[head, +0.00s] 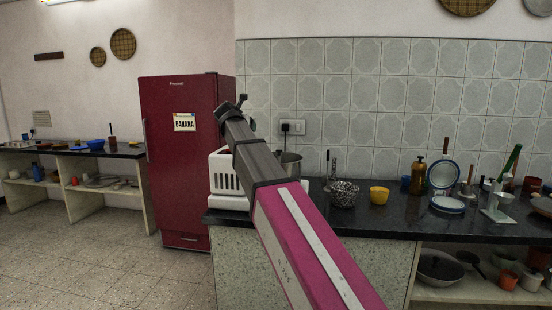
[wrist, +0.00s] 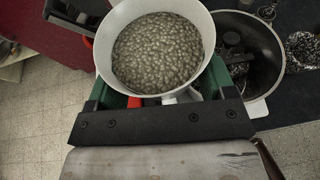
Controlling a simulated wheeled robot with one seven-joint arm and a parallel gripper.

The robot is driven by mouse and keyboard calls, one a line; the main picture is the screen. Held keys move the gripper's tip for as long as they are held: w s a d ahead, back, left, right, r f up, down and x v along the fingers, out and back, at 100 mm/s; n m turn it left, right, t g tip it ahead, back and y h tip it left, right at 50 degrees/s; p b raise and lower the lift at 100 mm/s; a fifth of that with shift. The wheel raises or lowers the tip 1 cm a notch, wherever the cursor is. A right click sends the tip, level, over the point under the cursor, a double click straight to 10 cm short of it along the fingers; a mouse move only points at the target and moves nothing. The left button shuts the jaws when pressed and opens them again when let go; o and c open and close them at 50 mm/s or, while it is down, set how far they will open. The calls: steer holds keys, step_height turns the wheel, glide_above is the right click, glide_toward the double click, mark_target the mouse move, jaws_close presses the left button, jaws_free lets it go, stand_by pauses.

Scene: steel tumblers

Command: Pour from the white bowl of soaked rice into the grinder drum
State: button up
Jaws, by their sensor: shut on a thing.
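The white bowl (wrist: 104,48) is filled with pale soaked rice (wrist: 158,52) in the wrist view. My gripper (wrist: 165,99) is shut on the near side of the bowl, its green fingers partly hidden beneath it. The bowl looks about level, with the rice inside. The grinder drum (wrist: 272,58) is open-topped, just right of the bowl, with dark parts inside. In the head view the drum (head: 291,161) shows as steel beside the white grinder body (head: 226,178). My gripper (head: 236,106) is above the grinder there; the bowl is hidden from that view.
A speckled bowl (head: 343,194) and a yellow bowl (head: 379,195) stand right of the grinder on the dark counter (head: 400,222). A red fridge (head: 187,150) stands left of the counter. Plates and a brown bottle (head: 418,175) are farther right.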

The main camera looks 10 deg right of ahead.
steer(key=shift+d, duration=0.1)
steer(key=shift+d+f+m+g+y, duration=0.2)
steer(key=shift+d+m+g+y, duration=0.05)
steer(key=shift+d+m+y, duration=0.2)
steer(key=shift+d+f+m+g+y, duration=0.15)
steer(key=shift+d+m+g+y, duration=0.1)
steer(key=shift+d+m+y, duration=0.15)
steer(key=shift+w+d+f+m+y, duration=0.1)
steer(key=shift+d+m+y, duration=0.15)
steer(key=shift+d+y, duration=0.2)
steer(key=shift+d+f+m+g+y+p, duration=0.15)
steer(key=shift+d+f+m+y+p, duration=0.15)
steer(key=shift+f, duration=0.25)
steer(key=shift+d+f+m+g+y+p, duration=0.1)
steer(key=shift+d+f+m+g+y, duration=0.1)
steer(key=shift+d+f, duration=0.25)
stand_by(0.4)
steer(key=shift+w+d+f+m+y, duration=0.15)
steer(key=shift+d+f+m+y, duration=0.2)
steer(key=shift+d+y, duration=0.25)
stand_by(0.8)
steer(key=shift+d+f+m+y+p, duration=0.25)
steer(key=shift+m+y+p, duration=0.25)
steer(key=shift+y+p, duration=0.05)
steer(key=shift+d+f+m+y+p, duration=0.25)
steer(key=shift+m+y+p, duration=0.2)
steer(key=shift+y+p, duration=0.1)
stand_by(1.6)
